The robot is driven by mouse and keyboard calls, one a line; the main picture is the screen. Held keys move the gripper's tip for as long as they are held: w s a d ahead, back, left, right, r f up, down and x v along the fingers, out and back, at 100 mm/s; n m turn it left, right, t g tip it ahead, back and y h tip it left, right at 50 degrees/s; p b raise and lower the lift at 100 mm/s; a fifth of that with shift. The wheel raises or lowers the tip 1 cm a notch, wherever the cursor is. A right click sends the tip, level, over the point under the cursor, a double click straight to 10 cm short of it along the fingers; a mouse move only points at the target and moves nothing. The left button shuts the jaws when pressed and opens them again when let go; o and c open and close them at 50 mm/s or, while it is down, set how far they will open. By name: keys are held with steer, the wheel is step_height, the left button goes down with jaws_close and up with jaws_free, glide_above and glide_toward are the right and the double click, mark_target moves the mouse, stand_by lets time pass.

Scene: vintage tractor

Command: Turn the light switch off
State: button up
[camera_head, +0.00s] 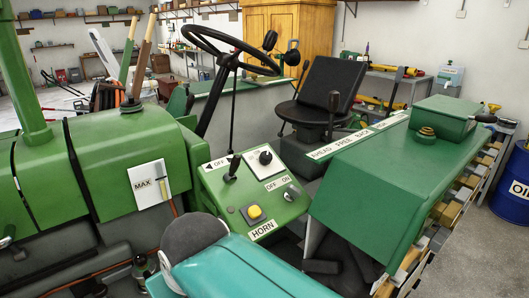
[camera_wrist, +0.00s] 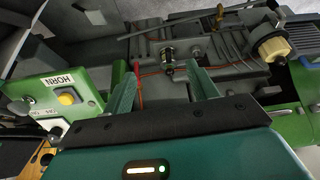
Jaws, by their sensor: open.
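The light switch (camera_head: 289,195) is a small grey toggle beside an "OFF ON" label on the sloping green control panel (camera_head: 222,187). In the head view its lever appears to lean toward the right, but it is too small to be sure of its setting. My teal arm fills the lower middle of the head view, and the fingers are hidden there.
The panel also carries a yellow horn button (camera_head: 254,212), a black lever (camera_head: 232,168) and a round knob (camera_head: 265,157). The steering wheel (camera_head: 230,50) stands behind it, with the black seat (camera_head: 318,92) to the right. A green fender (camera_head: 385,180) lies at the right.

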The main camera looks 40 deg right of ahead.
steer(key=w+d+r+g+h, duration=0.1)
steer(key=w+d+r, duration=0.6)
steer(key=w+r, duration=0.15)
step_height(320, 180, up, 7)
steer(key=m+y, duration=0.1)
steer(key=m, duration=0.2)
glide_above(267, 155)
steer(key=s, duration=0.6)
steer(key=x, duration=1.3)
steer(key=shift+w+a+f, duration=0.15)
steer(key=shift+f, duration=0.1)
steer(key=c, duration=1)
